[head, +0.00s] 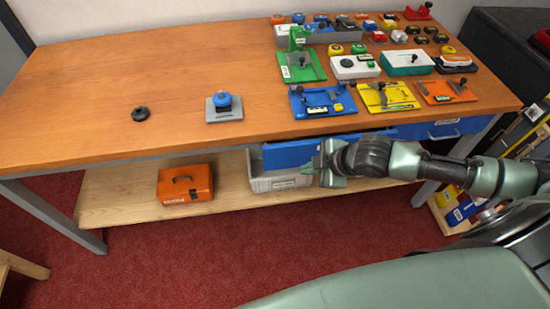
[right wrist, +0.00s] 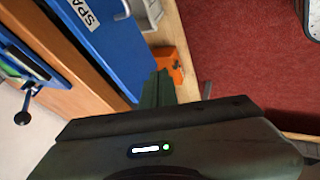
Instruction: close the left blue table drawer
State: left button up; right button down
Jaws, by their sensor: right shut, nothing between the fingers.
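The left blue table drawer (head: 288,155) hangs under the front edge of the bench in the head view. Its front seems to stand a little forward of the right drawer; my arm hides much of its right part. In the right wrist view the blue drawer front (right wrist: 112,45) with a white label shows at upper left. My right gripper (head: 325,165) is shut and empty, close in front of the drawer front; I cannot tell whether it touches. In the wrist view its fingers (right wrist: 160,88) point past the drawer's edge. My left gripper is not in view.
The right blue drawer (head: 445,129) looks shut. A grey bin (head: 268,184) and an orange toolbox (head: 184,184) stand on the lower shelf (head: 120,203). Several tools and coloured fixtures cover the right of the bench top; its left is mostly clear (head: 80,90).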

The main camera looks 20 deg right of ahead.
aim_at(288, 156)
jog(key=w+f, duration=0.2)
jog(key=w, duration=0.1)
jog(key=w+f, duration=0.2)
jog(key=w+a+f, duration=0.1)
jog(key=w+f, duration=0.2)
jog(key=shift+w+a+f+p, duration=0.1)
jog(key=shift+w+p, duration=0.2)
jog(key=shift+w, duration=0.05)
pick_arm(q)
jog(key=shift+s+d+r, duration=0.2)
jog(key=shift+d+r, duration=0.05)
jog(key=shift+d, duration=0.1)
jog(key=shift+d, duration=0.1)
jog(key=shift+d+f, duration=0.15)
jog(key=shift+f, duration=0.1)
pick_arm(e)
jog(key=shift+w+d, duration=0.15)
jog(key=shift+w, duration=0.5)
jog(key=shift+w+d, duration=0.15)
jog(key=shift+w, duration=0.5)
jog(key=shift+s, duration=0.1)
